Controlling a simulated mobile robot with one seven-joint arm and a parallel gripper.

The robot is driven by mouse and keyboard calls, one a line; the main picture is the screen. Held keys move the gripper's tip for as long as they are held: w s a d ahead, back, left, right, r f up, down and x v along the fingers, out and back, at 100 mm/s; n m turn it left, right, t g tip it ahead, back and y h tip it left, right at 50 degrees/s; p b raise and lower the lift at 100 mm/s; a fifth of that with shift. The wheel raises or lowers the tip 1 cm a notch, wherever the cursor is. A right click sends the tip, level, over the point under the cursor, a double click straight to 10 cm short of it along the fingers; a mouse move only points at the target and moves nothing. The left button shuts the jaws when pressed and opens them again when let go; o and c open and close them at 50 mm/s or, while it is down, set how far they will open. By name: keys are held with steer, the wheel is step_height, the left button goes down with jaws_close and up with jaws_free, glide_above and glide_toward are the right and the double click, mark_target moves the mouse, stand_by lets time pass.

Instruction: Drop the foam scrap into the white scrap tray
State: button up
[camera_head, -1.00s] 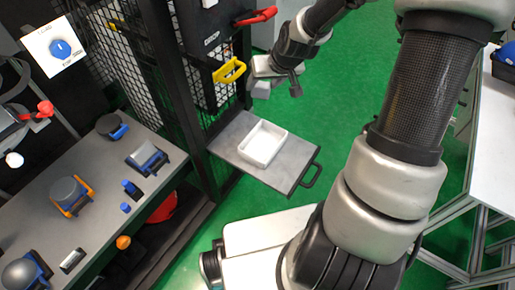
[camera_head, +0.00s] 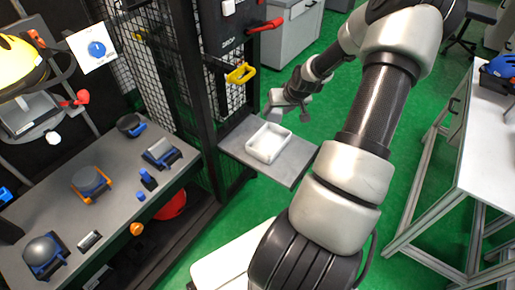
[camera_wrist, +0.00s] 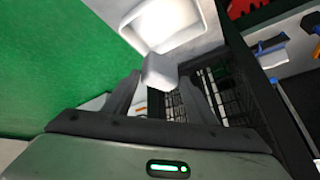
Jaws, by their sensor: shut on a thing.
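The foam scrap is a pale grey block (camera_wrist: 160,72); it also shows in the head view (camera_head: 275,98). My gripper (camera_wrist: 160,80) is shut on it, with the two dark fingers on either side and the block sticking out beyond their tips. The white scrap tray (camera_head: 285,150) is a shallow rectangular tray on a grey shelf, and its inside looks empty. In the head view the foam is just behind the tray's far edge. In the wrist view the white tray (camera_wrist: 203,14) lies beyond the foam, partly cut off by the top edge.
The grey shelf (camera_head: 290,172) juts out from a black mesh-walled tower with a yellow handle (camera_head: 241,74) and a red handle (camera_head: 258,26) close by. A grey bench (camera_head: 120,190) with several devices is at left. A white table (camera_head: 490,150) is at right.

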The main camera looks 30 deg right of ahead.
mark_target(278, 120)
steer(key=shift+f+b, duration=2.45)
steer(key=shift+f, duration=0.6)
steer(key=o, duration=1.1)
steer(key=shift+c, duration=0.2)
steer(key=shift+s+r, duration=0.1)
steer(key=shift+r, duration=0.05)
steer(key=d+p+v, duration=0.1)
steer(key=p+v, duration=0.5)
steer(key=v, duration=1.1)
steer(key=shift+a, duration=0.45)
steer(key=shift+r, duration=0.1)
